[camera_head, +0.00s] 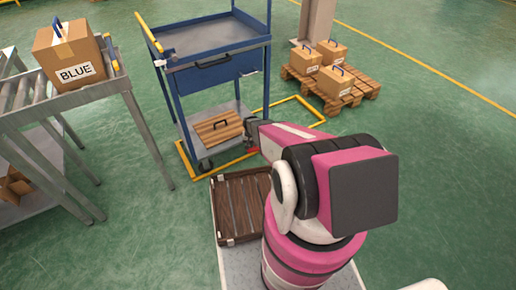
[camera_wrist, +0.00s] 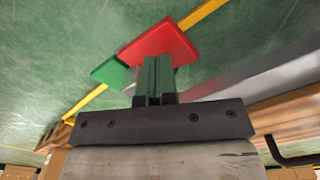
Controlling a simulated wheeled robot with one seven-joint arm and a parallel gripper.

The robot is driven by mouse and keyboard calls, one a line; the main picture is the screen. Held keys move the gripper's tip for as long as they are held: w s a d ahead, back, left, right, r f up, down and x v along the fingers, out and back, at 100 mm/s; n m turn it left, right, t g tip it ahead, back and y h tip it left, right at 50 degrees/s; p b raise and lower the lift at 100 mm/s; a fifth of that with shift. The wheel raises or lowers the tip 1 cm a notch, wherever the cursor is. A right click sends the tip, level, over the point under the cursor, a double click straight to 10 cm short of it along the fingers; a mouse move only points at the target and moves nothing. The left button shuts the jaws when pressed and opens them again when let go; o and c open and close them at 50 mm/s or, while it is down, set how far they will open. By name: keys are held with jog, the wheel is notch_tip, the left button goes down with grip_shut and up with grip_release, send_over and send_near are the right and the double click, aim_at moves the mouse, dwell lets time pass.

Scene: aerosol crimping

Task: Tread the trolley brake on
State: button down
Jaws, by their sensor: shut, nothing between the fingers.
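The blue trolley (camera_head: 215,72) stands inside a yellow floor outline, ahead of my arm. Its brake pedal shows in the wrist view as a red plate (camera_wrist: 160,42) with a green plate (camera_wrist: 112,72) beside it at the lower left. A small bit of red also shows in the head view (camera_head: 252,150), just below my gripper (camera_head: 250,131). In the wrist view my gripper (camera_wrist: 154,72) is shut and empty, its fingertips overlapping the near edge of the red plate. I cannot tell whether they touch it. Most of the pedal is hidden in the head view.
A roller conveyor (camera_head: 75,96) with a BLUE carton (camera_head: 72,58) stands left. A pallet (camera_head: 358,90) with cartons is behind right. Floor at right is clear.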

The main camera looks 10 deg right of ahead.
jog(key=shift+f, duration=1.6)
jog(key=shift+r, duration=0.15)
jog(key=shift+r, duration=3.9)
jog(key=shift+r, duration=0.1)
jog(key=s+r, duration=0.7)
jog(key=r, duration=0.4)
jog(key=s+r+n, duration=0.1)
jog(key=s+r, duration=0.6)
jog(key=r, duration=0.4)
jog(key=s+r+n, duration=0.1)
jog(key=s+r, duration=0.6)
jog(key=r, duration=0.4)
jog(key=shift+s+r, duration=0.15)
jog(key=shift+r, duration=0.1)
